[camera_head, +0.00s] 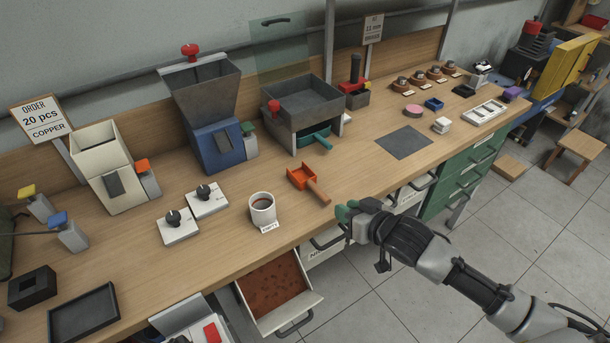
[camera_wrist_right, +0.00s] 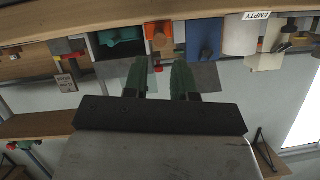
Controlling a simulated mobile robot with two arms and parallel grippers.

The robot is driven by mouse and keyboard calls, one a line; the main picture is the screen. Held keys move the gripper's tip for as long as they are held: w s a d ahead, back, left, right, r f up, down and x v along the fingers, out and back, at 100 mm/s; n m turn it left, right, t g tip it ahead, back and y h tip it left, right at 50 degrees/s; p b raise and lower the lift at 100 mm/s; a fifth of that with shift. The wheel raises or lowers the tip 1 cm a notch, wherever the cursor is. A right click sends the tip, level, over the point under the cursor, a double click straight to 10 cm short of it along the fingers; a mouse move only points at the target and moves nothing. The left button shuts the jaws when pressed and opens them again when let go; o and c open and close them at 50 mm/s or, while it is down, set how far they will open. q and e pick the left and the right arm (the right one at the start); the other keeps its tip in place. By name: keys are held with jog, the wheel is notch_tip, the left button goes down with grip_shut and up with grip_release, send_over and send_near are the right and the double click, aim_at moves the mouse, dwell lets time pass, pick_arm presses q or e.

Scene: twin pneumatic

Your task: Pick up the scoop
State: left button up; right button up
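The scoop (camera_head: 301,177) is orange with a wooden handle and lies on the wooden bench, its handle pointing toward the front edge. It also shows in the right wrist view (camera_wrist_right: 158,36), beyond the fingers. My right gripper (camera_head: 346,211) has green fingers and is at the bench's front edge, to the right of and nearer than the handle end, apart from it. In the right wrist view its two fingers (camera_wrist_right: 160,80) stand apart with nothing between them. My left gripper is not in view.
A white cup (camera_head: 262,209) labelled EMPTY stands left of the scoop. A dark tray-topped stand (camera_head: 305,103) with a teal piece (camera_head: 315,138) is behind it. An open drawer (camera_head: 277,290) with reddish-brown contents juts out below. Bench right of the scoop is clear up to a grey mat (camera_head: 404,142).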

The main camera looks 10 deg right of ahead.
aim_at(330, 201)
jog(key=p+x, duration=0.1)
jog(key=x, duration=0.6)
jog(key=shift+w, duration=0.2)
grip_shut()
jog(key=shift+r, duration=0.1)
